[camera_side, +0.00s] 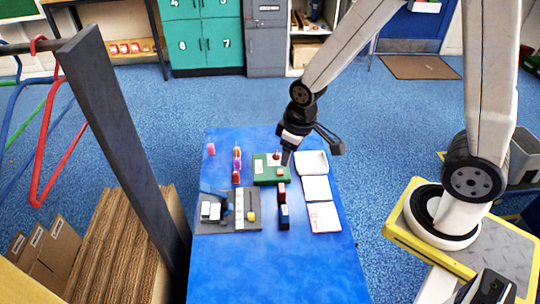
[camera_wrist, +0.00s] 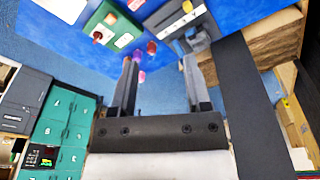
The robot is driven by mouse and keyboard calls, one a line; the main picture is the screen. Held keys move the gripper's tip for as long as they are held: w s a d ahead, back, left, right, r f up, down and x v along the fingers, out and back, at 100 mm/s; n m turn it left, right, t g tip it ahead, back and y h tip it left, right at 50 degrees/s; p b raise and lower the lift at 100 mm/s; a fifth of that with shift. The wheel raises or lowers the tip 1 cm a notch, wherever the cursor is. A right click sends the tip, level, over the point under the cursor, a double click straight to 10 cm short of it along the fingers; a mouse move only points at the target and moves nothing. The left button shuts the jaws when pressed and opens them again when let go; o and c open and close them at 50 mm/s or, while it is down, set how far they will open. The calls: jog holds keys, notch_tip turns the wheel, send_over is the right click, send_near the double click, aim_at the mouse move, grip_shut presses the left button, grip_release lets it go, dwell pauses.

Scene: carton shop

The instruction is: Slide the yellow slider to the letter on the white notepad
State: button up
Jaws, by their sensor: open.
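The yellow slider (camera_side: 251,216) sits on a dark grey panel (camera_side: 228,225), right of a white strip (camera_side: 239,208) with small marks. The slider shows at the top of the wrist view (camera_wrist: 187,6). White pads lie along the table's right side; the nearest one (camera_side: 325,220) bears a small red mark, too small to read. I cannot tell which is the notepad. My gripper (camera_side: 287,160) is above or beside the green box (camera_side: 262,178), well behind the slider. In the wrist view my gripper (camera_wrist: 160,70) has its fingers apart with nothing between them.
The green box also shows in the wrist view (camera_wrist: 122,40). Red and dark blue blocks (camera_side: 283,212) stand between panel and pads. Several small pink, purple and orange pieces (camera_side: 237,165) stand left of the green box. The near part of the blue table (camera_side: 275,270) is clear.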

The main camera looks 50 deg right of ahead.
jog(key=w+a+f+n+g, duration=0.1)
jog(key=w+a+f+n, duration=0.25)
jog(key=f, duration=0.25)
jog(key=n+g, duration=0.1)
jog(key=n, duration=0.2)
send_near(251, 214)
jog(key=shift+s+d+f, duration=0.1)
jog(key=shift+s+f, duration=0.05)
jog(key=shift+f, duration=0.05)
jog(key=shift+a+f, duration=0.25)
jog(key=shift+f, duration=0.3)
jog(key=shift+f, duration=0.15)
jog(key=shift+f, duration=3.75)
grip_shut()
